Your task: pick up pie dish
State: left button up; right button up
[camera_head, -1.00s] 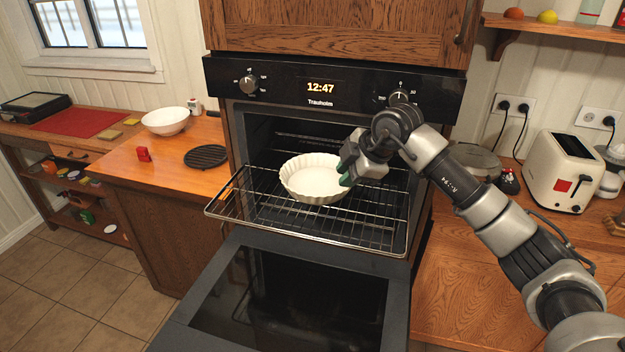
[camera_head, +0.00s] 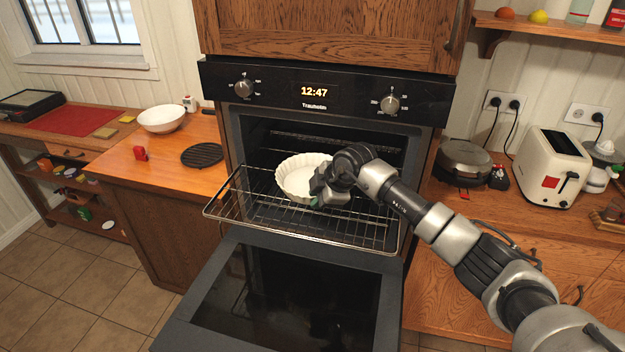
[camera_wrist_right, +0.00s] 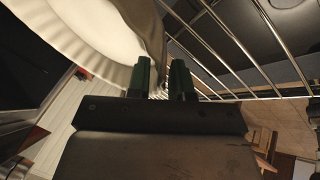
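The white fluted pie dish (camera_head: 296,178) sits upright on the pulled-out oven rack (camera_head: 260,222). My right gripper (camera_head: 318,199) is at the dish's near right rim in the head view, and its fingertips are partly hidden there by the hand. In the right wrist view the two green-dark fingers (camera_wrist_right: 162,78) stand apart with a gap between them. The fluted wall of the dish (camera_wrist_right: 108,82) reaches into the gap, close to the left finger. I cannot tell whether a finger touches it. My left gripper is not in view.
The oven door (camera_head: 285,290) hangs open below the rack. A counter at left holds a white bowl (camera_head: 161,119), a black trivet (camera_head: 202,155) and a red item (camera_head: 140,153). At right stand a waffle-iron-like appliance (camera_head: 463,160) and a toaster (camera_head: 551,165).

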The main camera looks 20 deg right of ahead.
grip_shut()
jog(key=shift+w+r, duration=0.1)
jog(key=shift+r, duration=0.05)
jog(key=shift+r, duration=0.1)
